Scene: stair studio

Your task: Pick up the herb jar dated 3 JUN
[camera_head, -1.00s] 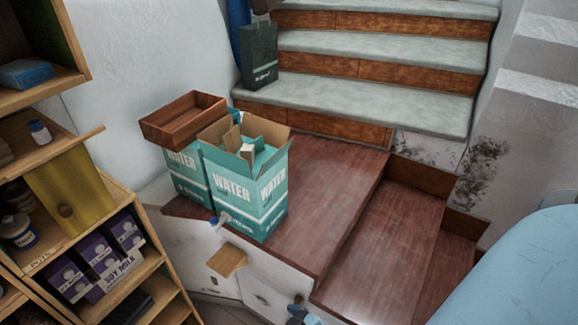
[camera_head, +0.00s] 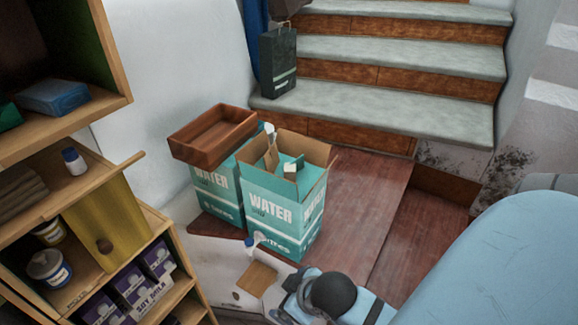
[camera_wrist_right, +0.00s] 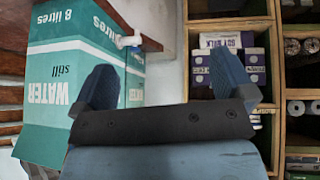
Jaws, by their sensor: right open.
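No date can be read on any jar, so I cannot tell which is dated 3 JUN. A small white jar with a blue lid (camera_head: 74,161) stands on the upper left shelf. A wider jar with a blue-and-white label (camera_head: 48,269) and a second jar (camera_head: 50,232) are in the compartment below, partly hidden. A small white item with a blue end (camera_head: 253,243) is at the front of the water boxes. My right gripper (camera_wrist_right: 163,85) is open and empty in the wrist view, with a water box left and shelves ahead. My left gripper is not in view.
Two teal water boxes (camera_head: 270,217) stand on the wooden landing, with a brown tray (camera_head: 213,135) on the rear one. A yellow panel (camera_head: 110,222) partly covers the jar compartment. Soy milk cartons (camera_head: 128,286) fill the shelf below. Stairs (camera_head: 390,65) rise behind.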

